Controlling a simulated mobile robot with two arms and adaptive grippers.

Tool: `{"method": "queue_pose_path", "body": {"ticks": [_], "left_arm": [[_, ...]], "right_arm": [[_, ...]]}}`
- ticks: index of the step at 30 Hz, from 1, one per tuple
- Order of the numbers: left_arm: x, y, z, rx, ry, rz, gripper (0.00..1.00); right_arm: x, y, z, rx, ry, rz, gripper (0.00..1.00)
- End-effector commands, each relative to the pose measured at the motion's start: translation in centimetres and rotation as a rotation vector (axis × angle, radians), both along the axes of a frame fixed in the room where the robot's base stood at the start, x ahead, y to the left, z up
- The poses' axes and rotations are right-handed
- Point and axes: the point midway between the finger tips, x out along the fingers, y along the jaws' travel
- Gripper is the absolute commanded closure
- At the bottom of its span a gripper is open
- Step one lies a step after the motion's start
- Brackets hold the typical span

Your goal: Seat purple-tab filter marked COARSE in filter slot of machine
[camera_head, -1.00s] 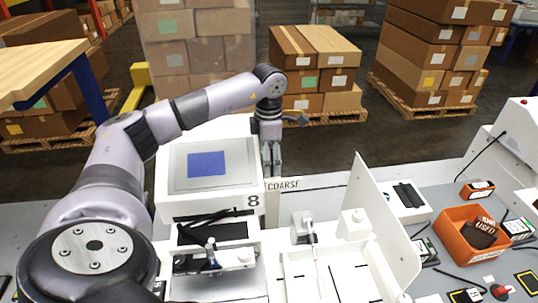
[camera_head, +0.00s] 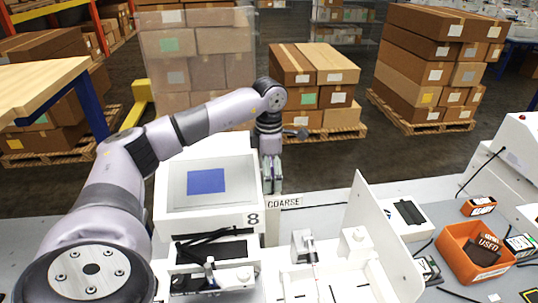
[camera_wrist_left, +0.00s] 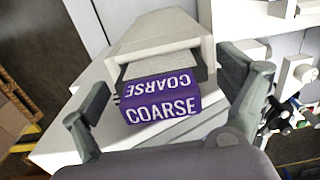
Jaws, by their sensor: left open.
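The purple-tab filter (camera_wrist_left: 162,105) shows in the left wrist view, with COARSE in white on its tab. Its grey body runs into an opening in a white housing (camera_wrist_left: 165,40); how deep it sits I cannot tell. My left gripper (camera_wrist_left: 170,85) is open, with one finger on each side of the tab and gaps showing. In the head view my left gripper (camera_head: 271,172) points down beside the machine's right side, above a COARSE label (camera_head: 284,202). The machine (camera_head: 254,195) has a blue screen and the number 8. The filter is not visible in the head view.
A white upright panel (camera_head: 377,245) stands right of the gripper, beside white fixtures (camera_head: 302,245). An orange bin (camera_head: 463,262) marked USED and a white box with a dark slot (camera_head: 408,212) stand further right. Stacked cartons fill the background.

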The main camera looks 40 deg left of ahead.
Motion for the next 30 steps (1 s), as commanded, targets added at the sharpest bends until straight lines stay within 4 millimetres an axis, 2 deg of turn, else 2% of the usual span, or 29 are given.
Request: {"method": "queue_pose_path", "body": {"ticks": [1, 8, 12, 14, 20, 30], "left_arm": [[0.1, -0.1, 0.6, -0.001, -0.007, -0.001, 0.07], [0.2, -0.1, 5.8, -0.001, -0.008, -0.001, 0.07], [0.1, 0.0, 8.8, -0.001, -0.007, 0.0, 0.07], [0.1, 0.0, 9.8, 0.001, -0.003, 0.0, 0.07], [0.0, 0.0, 10.9, 0.001, -0.002, -0.001, 0.07], [0.0, 0.0, 11.0, 0.0, 0.0, 0.0, 0.07]], "right_arm": [[0.0, 0.1, -0.8, 0.001, 0.0, -0.001, 0.04], [0.0, 0.3, -2.8, 0.003, 0.001, -0.002, 0.04], [0.0, 0.3, -3.0, 0.003, 0.001, -0.002, 0.04], [0.0, 0.3, -2.4, 0.003, 0.001, -0.002, 0.04], [0.0, 0.3, -2.1, 0.003, 0.002, -0.001, 0.04], [-0.1, 0.2, -2.1, 0.002, 0.001, -0.001, 0.04]]}}
